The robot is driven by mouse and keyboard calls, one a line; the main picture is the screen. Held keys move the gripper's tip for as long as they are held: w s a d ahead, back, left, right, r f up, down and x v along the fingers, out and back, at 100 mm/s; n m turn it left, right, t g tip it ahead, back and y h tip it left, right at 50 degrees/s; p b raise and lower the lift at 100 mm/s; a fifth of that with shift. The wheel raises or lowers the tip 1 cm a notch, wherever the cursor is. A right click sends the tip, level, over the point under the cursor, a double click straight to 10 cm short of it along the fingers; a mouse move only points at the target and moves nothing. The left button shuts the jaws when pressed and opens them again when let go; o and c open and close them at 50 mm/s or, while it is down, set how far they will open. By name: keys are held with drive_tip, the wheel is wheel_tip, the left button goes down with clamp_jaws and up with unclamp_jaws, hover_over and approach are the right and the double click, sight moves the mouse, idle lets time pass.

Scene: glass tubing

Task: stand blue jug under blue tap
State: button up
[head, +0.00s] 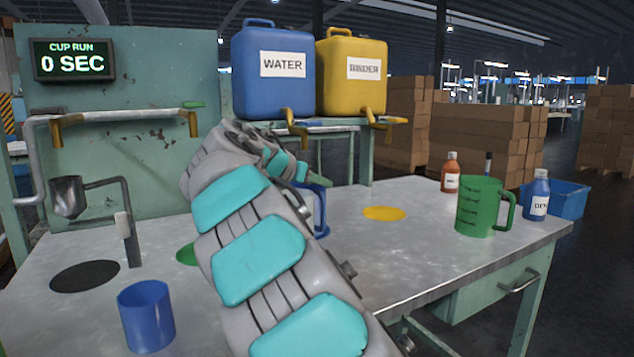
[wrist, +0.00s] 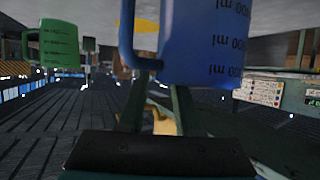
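The blue jug (head: 322,230) stands on the table, mostly hidden behind my arm in the head view. The wrist view, which is upside down, shows its blue body (wrist: 205,40) with volume marks and its handle (wrist: 126,45). My gripper (wrist: 160,95) is close to the jug at its handle. Its two fingers look apart with a gap between them; whether they touch the handle is unclear. In the head view my gripper (head: 308,176) is partly hidden. The tap of the blue WATER container (head: 270,75) is a brass tap (head: 293,122) above the table's back edge.
A yellow container (head: 352,62) with its own tap stands beside the blue one. A green jug (head: 478,207), small bottles and a blue bin (head: 565,200) are right. A blue cup (head: 146,315) and metal funnel (head: 67,196) are left. The yellow spot (head: 384,213) is clear.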

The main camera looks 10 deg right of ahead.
drive_tip(key=shift+r, duration=0.2)
drive_tip(key=b+v, duration=0.1)
drive_tip(key=v, duration=1.1)
drive_tip(key=shift+f, duration=0.1)
